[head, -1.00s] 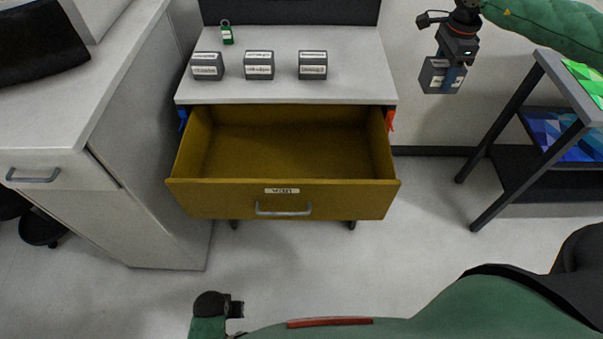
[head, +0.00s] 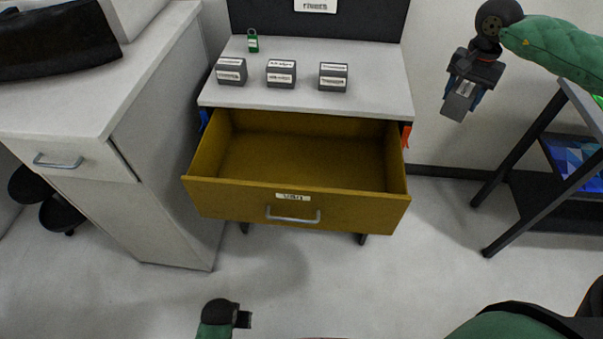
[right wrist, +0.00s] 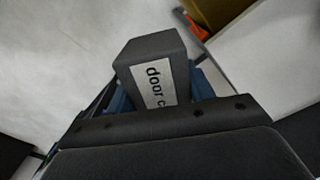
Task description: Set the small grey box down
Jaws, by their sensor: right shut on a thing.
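My right gripper (head: 470,82) is shut on a small grey box (head: 459,101) and holds it in the air, right of the desk with the open drawer. In the right wrist view the box (right wrist: 150,50) sits between the blue fingers, and part of its white label reads "door c". The rest of the label is hidden. My left gripper is not seen; only a dark joint and green sleeve of my arm show at the bottom of the head view.
Three similar labelled grey boxes (head: 281,74) stand in a row on the white desktop (head: 375,100), with a green padlock (head: 253,41) behind them. A mustard drawer (head: 215,198) is open below. A dark-framed shelf (head: 520,150) stands at right. The desktop's right end is clear.

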